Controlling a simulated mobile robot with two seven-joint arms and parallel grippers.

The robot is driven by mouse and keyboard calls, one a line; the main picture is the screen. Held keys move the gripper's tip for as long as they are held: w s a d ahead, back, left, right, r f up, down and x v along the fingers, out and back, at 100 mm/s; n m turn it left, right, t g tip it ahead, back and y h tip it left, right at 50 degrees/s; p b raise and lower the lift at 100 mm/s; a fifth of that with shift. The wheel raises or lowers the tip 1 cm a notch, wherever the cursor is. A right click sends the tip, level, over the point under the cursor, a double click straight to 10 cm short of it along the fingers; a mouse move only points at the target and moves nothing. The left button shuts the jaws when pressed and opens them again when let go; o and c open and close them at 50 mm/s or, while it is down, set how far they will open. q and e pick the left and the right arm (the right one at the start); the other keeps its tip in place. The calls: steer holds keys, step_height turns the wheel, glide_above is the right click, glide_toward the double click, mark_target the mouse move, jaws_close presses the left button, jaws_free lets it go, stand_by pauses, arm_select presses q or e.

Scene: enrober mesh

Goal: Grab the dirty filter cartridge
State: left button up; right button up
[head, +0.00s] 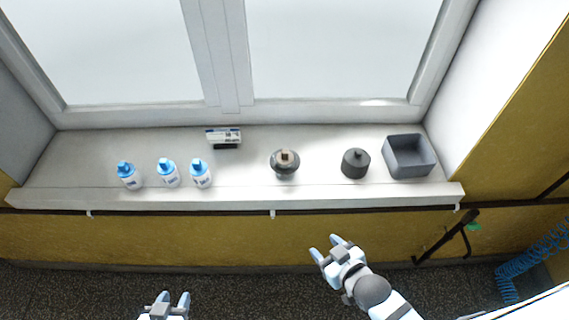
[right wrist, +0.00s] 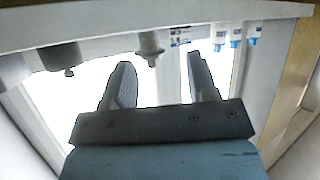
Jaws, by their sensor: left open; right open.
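A round housing (head: 284,170) with a dark rim stands mid-sill, with a brownish, square-topped piece (head: 285,157) in its top. This piece may be the dirty filter cartridge; I cannot be sure. The housing also shows upside down in the right wrist view (right wrist: 150,46). A dark grey cylinder with a small knob (head: 355,164) stands to its right, also in the right wrist view (right wrist: 62,57). My right gripper (head: 325,247) is open and empty, in front of and below the sill, apart from everything. My left gripper (head: 172,298) is open and empty at the bottom edge, lower left.
Three blue-capped white bottles (head: 168,173) stand on the left of the sill (head: 240,188). A small labelled box (head: 223,136) is near the window. An open grey bin (head: 408,172) stands at the right end. Clear sill lies between these things.

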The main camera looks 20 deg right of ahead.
steer(key=w+a+r+n+t+y+b, duration=0.3)
steer(key=w+a+r+n+t+y, duration=0.2)
steer(key=w+a+r+n+y, duration=0.6)
steer(key=w+a+r+n+g+y+b, duration=0.1)
steer(key=w+a+r+n+g+y, duration=0.2)
steer(key=a+r+n+g+y, duration=0.5)
steer(key=r+n+g+h+b, duration=0.2)
steer(key=n+g+h+b, duration=0.6)
steer(key=n+h, duration=1.7)
glide_above(285, 151)
steer(key=p, duration=0.1)
steer(key=n+g+y, duration=0.1)
steer(key=n+y, duration=0.1)
step_height(285, 151, down, 8)
steer(key=shift+w+d+f+p, duration=0.1)
steer(key=shift+w+f+p, duration=0.05)
steer(key=shift+p, duration=0.3)
steer(key=f+p, duration=0.1)
steer(key=f, duration=0.4)
steer(key=shift+s+f, duration=0.1)
steer(key=shift+s, duration=0.1)
steer(key=shift+f, duration=0.2)
